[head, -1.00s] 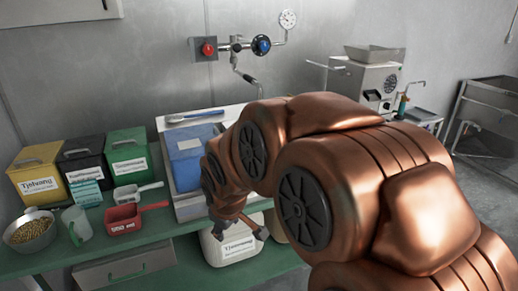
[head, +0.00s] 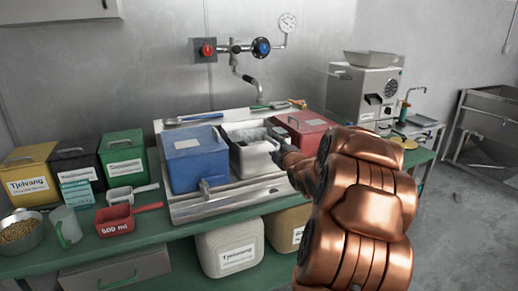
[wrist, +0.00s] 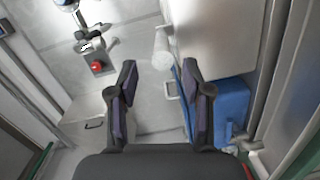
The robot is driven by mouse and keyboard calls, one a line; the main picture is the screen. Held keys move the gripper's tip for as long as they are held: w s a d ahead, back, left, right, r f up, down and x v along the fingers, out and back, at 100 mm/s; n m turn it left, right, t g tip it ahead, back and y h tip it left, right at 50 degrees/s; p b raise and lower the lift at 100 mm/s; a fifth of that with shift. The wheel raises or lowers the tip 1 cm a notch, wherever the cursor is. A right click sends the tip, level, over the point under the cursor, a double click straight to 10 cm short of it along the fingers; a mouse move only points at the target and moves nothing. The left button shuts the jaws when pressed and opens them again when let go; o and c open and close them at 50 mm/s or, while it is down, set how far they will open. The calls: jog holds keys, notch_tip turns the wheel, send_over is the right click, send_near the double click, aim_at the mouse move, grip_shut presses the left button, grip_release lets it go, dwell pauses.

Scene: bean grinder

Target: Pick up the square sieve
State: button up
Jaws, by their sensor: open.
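I cannot surely make out the square sieve. An open white square box (head: 250,158) with something grey inside stands on the metal tray between a blue bin and a red bin; I cannot tell whether the sieve is in it. My gripper (head: 282,150) is dark and small in the head view, at the right side of the white box; whether it touches is unclear. In the wrist view my gripper (wrist: 160,76) has its two fingers apart, with nothing held between them.
The blue bin (head: 195,160) is left of the white box and the red bin (head: 303,132) right of it. Taps and a red knob (head: 207,49) are on the wall behind. Canisters, a red scoop (head: 116,219) and a bowl (head: 20,232) crowd the bench's left.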

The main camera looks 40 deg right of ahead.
aim_at(270, 138)
jog(key=shift+x, duration=1.3)
jog(key=shift+d+f+p+x, duration=0.15)
jog(key=shift+p+x, duration=0.35)
jog(key=shift+x, duration=0.8)
jog(key=shift+d+f+p+x, duration=0.1)
jog(key=shift+p+x, duration=0.4)
jog(key=shift+x, duration=0.85)
jog(key=shift+s, duration=0.2)
grip_shut()
